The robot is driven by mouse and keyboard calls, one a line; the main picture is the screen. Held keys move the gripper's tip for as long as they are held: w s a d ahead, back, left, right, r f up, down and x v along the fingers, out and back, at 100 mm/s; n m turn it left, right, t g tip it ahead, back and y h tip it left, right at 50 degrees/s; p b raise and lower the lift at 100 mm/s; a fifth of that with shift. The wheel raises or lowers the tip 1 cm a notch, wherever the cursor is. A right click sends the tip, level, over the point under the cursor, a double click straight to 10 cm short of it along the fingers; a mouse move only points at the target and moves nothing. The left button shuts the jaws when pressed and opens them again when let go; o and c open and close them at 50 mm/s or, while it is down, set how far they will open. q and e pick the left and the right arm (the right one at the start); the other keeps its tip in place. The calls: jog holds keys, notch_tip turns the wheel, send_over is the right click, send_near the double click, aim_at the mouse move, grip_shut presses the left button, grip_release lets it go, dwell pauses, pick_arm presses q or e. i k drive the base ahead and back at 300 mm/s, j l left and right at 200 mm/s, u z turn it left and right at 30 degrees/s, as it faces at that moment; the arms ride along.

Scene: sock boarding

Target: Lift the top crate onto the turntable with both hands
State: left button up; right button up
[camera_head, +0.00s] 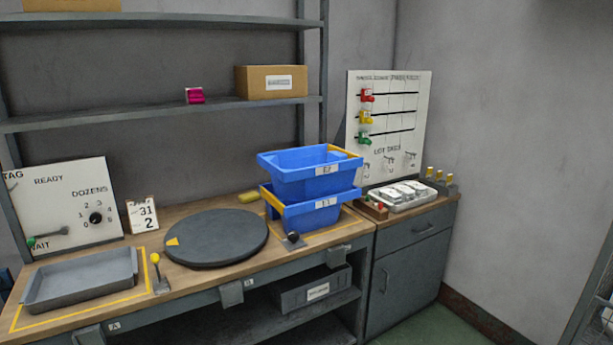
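Two blue crates are stacked on the right part of the wooden bench. The top crate (302,183) has a yellow strip on its rim and a white label, and it sits slightly askew on the lower crate (310,217). The lower crate also has a white label and a yellow rim strip. The dark round turntable (217,238) lies flat on the bench to the left of the crates, with a yellow mark on its left side and nothing on it. Neither of my grippers shows in this view.
A grey tray (81,280) is at the bench's left. A yellow-knobbed lever (157,272) and a black-knobbed one (293,240) stand along the front edge. A white tray (403,196) sits right of the crates. Shelves hang above; a cardboard box (271,82) is on one.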

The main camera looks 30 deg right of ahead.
aim_at(217, 231)
jog(key=i+z, duration=0.2)
jog(key=z, duration=0.25)
jog(key=i+z, duration=0.25)
jog(key=z, duration=0.25)
